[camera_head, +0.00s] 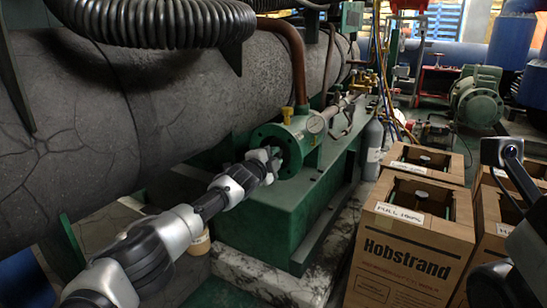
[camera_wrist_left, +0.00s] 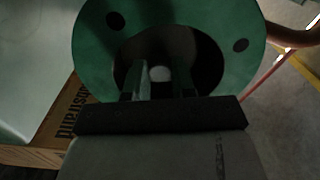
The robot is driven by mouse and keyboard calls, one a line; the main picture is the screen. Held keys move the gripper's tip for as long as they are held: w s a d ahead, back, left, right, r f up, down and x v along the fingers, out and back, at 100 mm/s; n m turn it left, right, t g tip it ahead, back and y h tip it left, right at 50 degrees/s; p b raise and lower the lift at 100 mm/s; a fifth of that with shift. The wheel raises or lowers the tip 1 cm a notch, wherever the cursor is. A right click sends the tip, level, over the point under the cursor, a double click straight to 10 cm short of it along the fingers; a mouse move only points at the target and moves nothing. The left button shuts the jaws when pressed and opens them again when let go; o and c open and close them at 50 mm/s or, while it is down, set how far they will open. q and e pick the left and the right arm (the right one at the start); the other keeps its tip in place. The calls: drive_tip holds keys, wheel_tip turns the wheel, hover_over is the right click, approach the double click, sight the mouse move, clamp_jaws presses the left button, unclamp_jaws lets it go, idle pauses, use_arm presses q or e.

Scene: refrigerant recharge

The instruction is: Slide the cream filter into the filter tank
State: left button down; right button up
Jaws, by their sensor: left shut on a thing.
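The green filter tank (camera_head: 312,140) lies with its round flanged mouth facing my left arm. In the left wrist view its flange (camera_wrist_left: 98,55) surrounds a dark opening. My left gripper (camera_head: 273,160) is at this mouth, its fingertips reaching into the opening. In the left wrist view the two fingers (camera_wrist_left: 158,80) point into the hole, shut on the cream filter. Only a small pale round patch of the filter (camera_wrist_left: 158,73) shows between them; the rest is hidden in the dark. How deep it sits cannot be told.
A large grey cracked pipe (camera_head: 120,120) runs along the left, above my arm. Cardboard boxes (camera_head: 410,250) stand open at the right, holding cylinders. A green base (camera_head: 270,215) carries the tank. My right arm shows at the right edge.

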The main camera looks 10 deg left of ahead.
idle(0.3)
use_arm(q)
drive_tip(key=c, duration=0.8)
unclamp_jaws()
drive_tip(key=shift+c, duration=0.2)
drive_tip(key=v, duration=0.8)
